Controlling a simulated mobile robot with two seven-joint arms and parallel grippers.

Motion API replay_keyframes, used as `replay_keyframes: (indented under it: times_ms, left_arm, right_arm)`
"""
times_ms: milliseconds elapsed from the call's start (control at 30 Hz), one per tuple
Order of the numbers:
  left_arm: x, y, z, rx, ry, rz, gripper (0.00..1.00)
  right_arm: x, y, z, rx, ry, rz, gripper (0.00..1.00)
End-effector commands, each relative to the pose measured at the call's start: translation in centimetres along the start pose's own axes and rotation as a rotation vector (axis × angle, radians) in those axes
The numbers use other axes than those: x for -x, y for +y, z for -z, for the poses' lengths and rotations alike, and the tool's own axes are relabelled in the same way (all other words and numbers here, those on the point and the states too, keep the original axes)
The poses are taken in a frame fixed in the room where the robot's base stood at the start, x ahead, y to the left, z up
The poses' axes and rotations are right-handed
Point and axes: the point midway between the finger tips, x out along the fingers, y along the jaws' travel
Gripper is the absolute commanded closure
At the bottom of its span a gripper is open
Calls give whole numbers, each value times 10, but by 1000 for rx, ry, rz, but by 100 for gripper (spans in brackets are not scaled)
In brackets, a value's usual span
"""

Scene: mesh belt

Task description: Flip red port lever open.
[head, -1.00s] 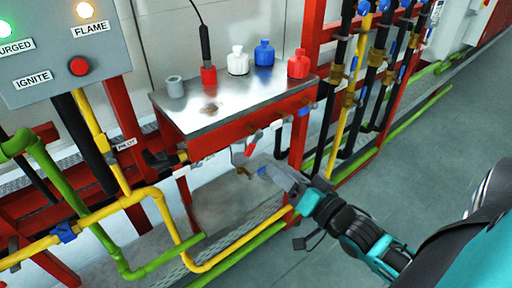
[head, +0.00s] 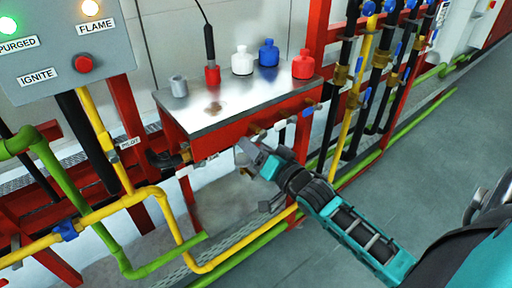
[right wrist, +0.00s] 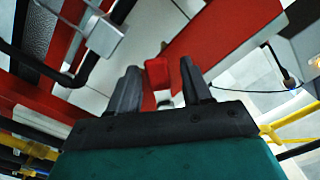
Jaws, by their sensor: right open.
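The red port lever (right wrist: 157,73) shows in the right wrist view as a short red handle on the front of the red frame. It lies between the two dark fingers of my right gripper (right wrist: 160,72), nearer the left finger. The fingers are apart, and I cannot tell whether either touches the lever. In the head view my right gripper (head: 243,151) is at the front edge of the metal-topped bench (head: 228,100), just under it. There the gripper hides the red lever. My left gripper is not in view.
White, blue (head: 268,54) and red bottles and a grey cup (head: 179,87) stand on the bench top. Yellow (head: 158,207) and green pipes run below and left. Several pipes with valves stand right. The floor (head: 420,150) at right is clear.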

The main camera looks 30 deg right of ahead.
Motion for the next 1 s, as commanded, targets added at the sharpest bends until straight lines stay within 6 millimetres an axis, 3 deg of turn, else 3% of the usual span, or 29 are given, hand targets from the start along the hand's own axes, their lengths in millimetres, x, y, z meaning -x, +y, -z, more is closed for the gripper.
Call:
replay_keyframes:
  times_ms: [167, 667, 1000]
  left_arm:
    - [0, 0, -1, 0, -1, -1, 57]
    - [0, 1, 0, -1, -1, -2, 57]
    - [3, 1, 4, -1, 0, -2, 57]
  right_arm:
    - [0, 0, 0, 0, 0, 0, 53]
    - [0, 0, 0, 0, 0, 0, 100]
    - [0, 2, 1, 53, 0, -1, 100]
